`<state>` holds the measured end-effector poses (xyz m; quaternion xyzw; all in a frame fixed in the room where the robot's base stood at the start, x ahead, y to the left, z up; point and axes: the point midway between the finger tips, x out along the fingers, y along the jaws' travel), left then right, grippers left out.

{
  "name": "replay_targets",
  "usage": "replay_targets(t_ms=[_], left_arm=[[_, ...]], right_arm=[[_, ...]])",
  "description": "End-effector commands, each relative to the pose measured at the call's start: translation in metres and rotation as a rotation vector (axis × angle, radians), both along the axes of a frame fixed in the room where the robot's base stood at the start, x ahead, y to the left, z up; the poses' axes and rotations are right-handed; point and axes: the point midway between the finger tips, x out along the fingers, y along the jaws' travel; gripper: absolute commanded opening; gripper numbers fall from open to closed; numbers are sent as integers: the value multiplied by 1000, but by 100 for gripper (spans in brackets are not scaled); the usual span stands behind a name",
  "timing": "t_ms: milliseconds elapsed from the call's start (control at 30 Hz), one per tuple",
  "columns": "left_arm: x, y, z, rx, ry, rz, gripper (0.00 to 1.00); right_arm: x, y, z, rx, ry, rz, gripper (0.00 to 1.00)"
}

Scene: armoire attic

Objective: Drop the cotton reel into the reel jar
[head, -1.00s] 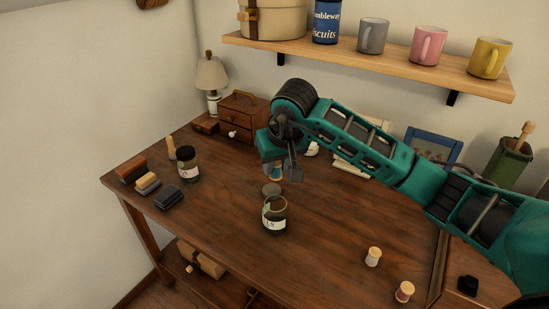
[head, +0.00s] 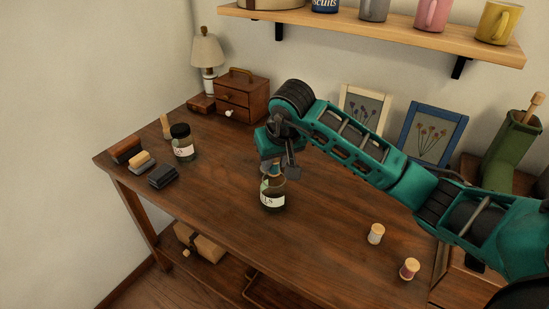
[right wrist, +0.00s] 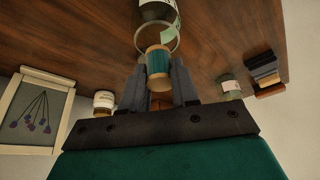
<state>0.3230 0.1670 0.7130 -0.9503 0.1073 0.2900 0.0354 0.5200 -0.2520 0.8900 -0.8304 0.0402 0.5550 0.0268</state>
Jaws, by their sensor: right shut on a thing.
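The reel jar (head: 272,200) is a lidless glass jar with a white label, upright on the desk; its rim and label also show at the top of the right wrist view (right wrist: 158,14). My right gripper (head: 280,172) is just above and behind the jar's mouth in the head view. It is shut on the cotton reel (right wrist: 158,62), wound with teal thread between pale ends. In the right wrist view the reel overlaps the jar's rim; I cannot tell whether it is inside the opening. My left gripper is not in view.
A dark-lidded jar (head: 182,143) and several brushes or blocks (head: 140,160) are on the left. Two other reels, one cream (head: 376,233) and one red (head: 409,268), stand front right. A wooden drawer box (head: 243,97) and picture frames (head: 430,133) are at the back.

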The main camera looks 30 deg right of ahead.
Motion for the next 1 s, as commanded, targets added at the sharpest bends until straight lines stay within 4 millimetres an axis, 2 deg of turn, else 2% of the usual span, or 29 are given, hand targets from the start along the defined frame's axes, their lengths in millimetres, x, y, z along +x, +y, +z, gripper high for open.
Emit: replay_targets(t_ms=[33,333,867,1000], left_arm=[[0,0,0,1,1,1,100],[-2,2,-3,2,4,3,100],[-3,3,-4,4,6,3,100],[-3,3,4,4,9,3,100]], right_arm=[[0,0,0,0,0,0,31],[0,0,0,0,0,0,59],[0,0,0,0,0,0,59],[1,0,12,-2,-3,1,59]])
